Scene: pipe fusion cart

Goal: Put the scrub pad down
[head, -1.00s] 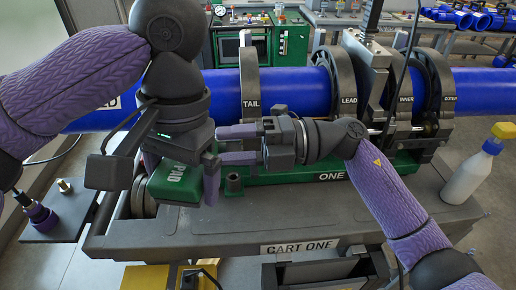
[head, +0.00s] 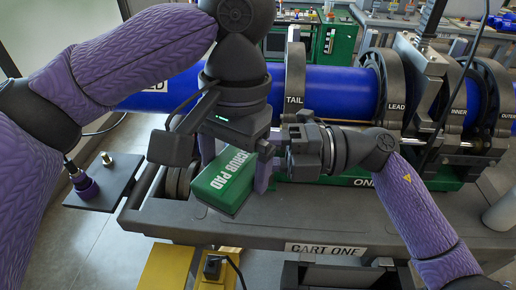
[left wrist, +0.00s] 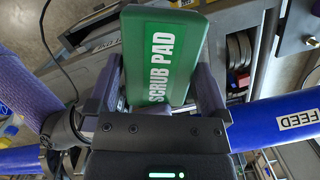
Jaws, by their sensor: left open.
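The green scrub pad (head: 225,182), with white lettering, is at the left end of the cart top in the head view. It also fills the upper middle of the left wrist view (left wrist: 165,55), between the two purple fingers. My left gripper (head: 236,163) is open, with one finger on each side of the pad; whether either finger touches it is unclear. Whether the pad rests fully on the cart I cannot tell. My right gripper (head: 282,150) is just right of the left one, its fingertips mostly hidden behind it.
The grey cart (head: 250,228) carries a blue pipe (head: 335,92) in black clamps behind the grippers. A dark side plate (head: 105,185) with a purple-based fitting is at left. The cart's front strip is clear.

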